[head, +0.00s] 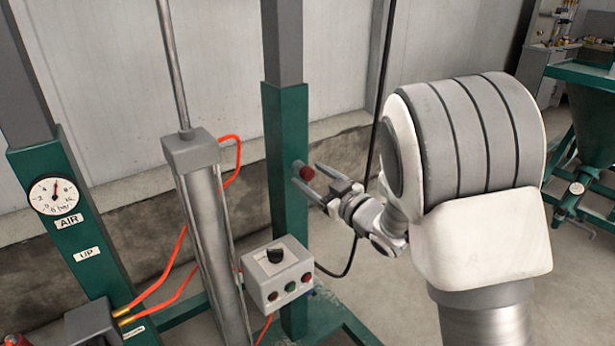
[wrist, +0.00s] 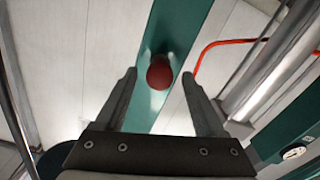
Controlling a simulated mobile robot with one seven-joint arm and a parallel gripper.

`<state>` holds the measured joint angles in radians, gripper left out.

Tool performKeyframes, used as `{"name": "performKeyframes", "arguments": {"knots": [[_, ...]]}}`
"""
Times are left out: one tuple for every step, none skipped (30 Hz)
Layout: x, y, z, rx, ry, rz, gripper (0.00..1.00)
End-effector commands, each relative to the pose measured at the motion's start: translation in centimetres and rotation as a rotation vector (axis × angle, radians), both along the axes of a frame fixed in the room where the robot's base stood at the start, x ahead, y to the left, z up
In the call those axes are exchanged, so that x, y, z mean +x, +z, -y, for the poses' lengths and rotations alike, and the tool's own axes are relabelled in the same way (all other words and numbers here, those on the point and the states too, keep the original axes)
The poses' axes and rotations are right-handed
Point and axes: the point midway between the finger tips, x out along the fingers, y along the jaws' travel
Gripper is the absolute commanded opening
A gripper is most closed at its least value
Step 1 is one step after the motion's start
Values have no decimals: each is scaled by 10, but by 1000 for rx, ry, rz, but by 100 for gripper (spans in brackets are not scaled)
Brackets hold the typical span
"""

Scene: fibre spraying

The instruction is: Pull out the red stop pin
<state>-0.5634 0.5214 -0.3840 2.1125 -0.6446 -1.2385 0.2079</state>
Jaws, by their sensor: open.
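The red stop pin (head: 306,173) has a round red knob and sticks out of the side of the green post (head: 288,215) in the head view. In the wrist view the red knob (wrist: 159,74) stands out from the green post (wrist: 178,35), between the tips of my two fingers. My gripper (head: 312,180) is open, with its fingers pointing at the post. In the wrist view my gripper (wrist: 160,78) has one finger on each side of the knob, with a visible gap to both. The pin's shaft is mostly hidden behind the knob.
A grey control box (head: 278,278) with a black knob and buttons sits below the pin. A steel cylinder (head: 213,240) with orange hoses stands left of the post. A pressure gauge (head: 54,196) is at far left. A black cable hangs behind my gripper.

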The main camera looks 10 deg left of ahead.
Motion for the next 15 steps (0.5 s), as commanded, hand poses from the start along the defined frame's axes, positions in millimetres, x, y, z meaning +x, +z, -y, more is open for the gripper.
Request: {"name": "performKeyframes", "arguments": {"knots": [[4, -1, -5, 0, 1, 1, 71], [6, -1, -7, -1, 1, 1, 71], [9, -1, -10, -1, 1, 1, 71], [10, -1, -11, -2, 1, 0, 71], [11, -1, -12, -1, 0, -1, 71], [12, 0, -13, -1, 0, -1, 71], [13, 0, -14, 0, 0, 0, 71], [13, 0, -14, 0, -1, 0, 71], [14, 0, -15, 0, -1, 0, 71], [14, 0, -15, 0, -1, 0, 71], [14, 0, -15, 0, -1, 0, 71], [14, 0, -15, 0, -1, 0, 71], [14, 0, -15, 0, -1, 0, 71], [14, 0, -15, 0, -1, 0, 71], [14, 0, -15, 0, -1, 0, 71]]}}
